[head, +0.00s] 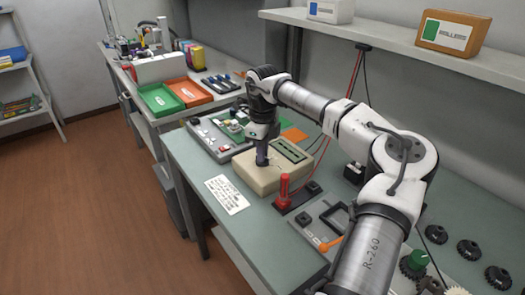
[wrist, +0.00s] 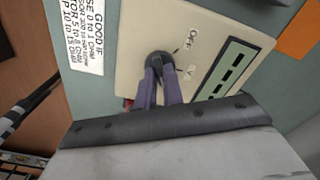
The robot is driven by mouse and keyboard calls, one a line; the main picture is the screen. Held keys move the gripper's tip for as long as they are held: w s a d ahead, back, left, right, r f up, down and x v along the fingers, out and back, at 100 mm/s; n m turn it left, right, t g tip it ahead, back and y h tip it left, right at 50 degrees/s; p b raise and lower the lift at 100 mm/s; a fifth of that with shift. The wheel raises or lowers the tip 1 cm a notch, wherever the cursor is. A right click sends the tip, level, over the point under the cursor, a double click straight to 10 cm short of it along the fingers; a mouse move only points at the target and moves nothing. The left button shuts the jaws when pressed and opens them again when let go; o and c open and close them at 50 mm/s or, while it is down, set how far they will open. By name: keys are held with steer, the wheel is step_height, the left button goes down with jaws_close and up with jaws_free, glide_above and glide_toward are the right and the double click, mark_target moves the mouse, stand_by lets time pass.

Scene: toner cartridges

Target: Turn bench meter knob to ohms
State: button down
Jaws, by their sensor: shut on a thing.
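The bench meter (head: 246,176) is a beige box on the green bench, with a dark slotted panel (head: 288,152) on its top. In the wrist view the meter's face (wrist: 128,37) shows the labels OFF and V beside a dark round knob (wrist: 158,57). My gripper (head: 262,160) points down onto the meter. In the wrist view my gripper's fingers (wrist: 160,75) are shut on the knob. The fingers hide part of the knob and the face below it. I cannot tell which mark the knob points to, and no ohms label is readable.
A printed card (head: 226,194) lies left of the meter. A red upright handle (head: 284,190) stands close at its right. A grey panel with switches (head: 212,140) lies behind. An overhead shelf (head: 370,40) runs above the bench.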

steer(key=c, duration=1.5)
jaws_free()
step_height(320, 180, up, 14)
steer(key=shift+f+b, duration=0.1)
steer(key=shift+b, duration=0.65)
